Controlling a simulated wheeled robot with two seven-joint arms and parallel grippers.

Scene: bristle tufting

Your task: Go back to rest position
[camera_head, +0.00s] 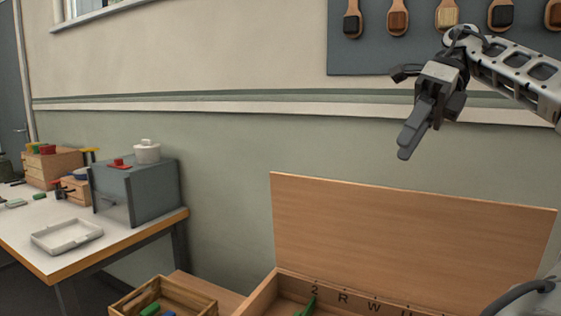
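My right gripper (405,150) hangs in the air at the upper right, on the arm that comes in from the right edge. Its grey fingers point down and to the left and overlap in this view, so I cannot tell whether there is a gap between them. I see nothing held at their tips. The gripper is above a wooden box (412,235) with a raised lid, and apart from it. My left gripper is not in view.
Brushes hang on a dark wall panel (385,58) behind my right arm. A worktable (30,215) at the left carries a grey cabinet (155,195), a white tray (68,236) and wooden boxes. A wooden crate (195,300) with green and blue items stands at the bottom.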

